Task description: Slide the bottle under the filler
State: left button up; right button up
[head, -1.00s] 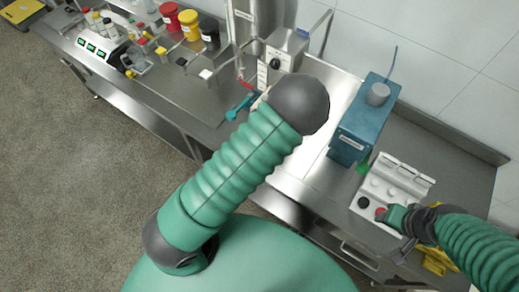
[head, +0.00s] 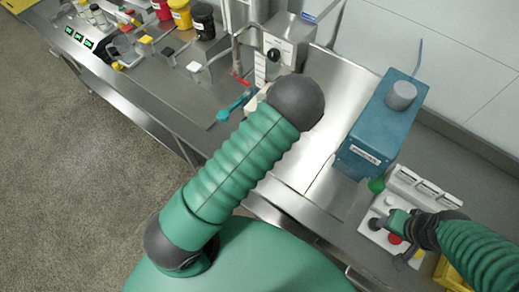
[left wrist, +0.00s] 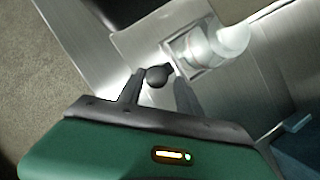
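In the left wrist view, a whitish, rounded, translucent thing (left wrist: 215,42), perhaps the bottle, sits in a metal recess beyond my fingers. My left gripper (left wrist: 158,75) is open, its fingers apart on either side of a small dark ball-shaped knob (left wrist: 157,77). I cannot tell whether they touch it. A steel box with a dark knob (head: 285,50), possibly the filler, stands behind. A pale thing (head: 256,102) shows partly beside my elbow. My right gripper (head: 396,228) is over a white button panel (head: 378,237); its finger opening is unclear.
A blue machine (head: 382,125) stands right of a bare steel surface (head: 325,95). A red-handled tap (head: 240,78) and a teal tool (head: 233,105) lie left of my elbow. Red, yellow and black jars (head: 203,20) stand at the back left.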

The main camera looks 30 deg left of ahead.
pick_arm(q)
jog(key=shift+a, duration=0.4)
jog(key=shift+c, duration=0.5)
jog(key=shift+s+a, duration=0.1)
jog(key=shift+c, duration=1)
jog(key=c, duration=0.5)
grip_shut()
jog(key=shift+d, duration=0.25)
jog(key=shift+a, duration=0.1)
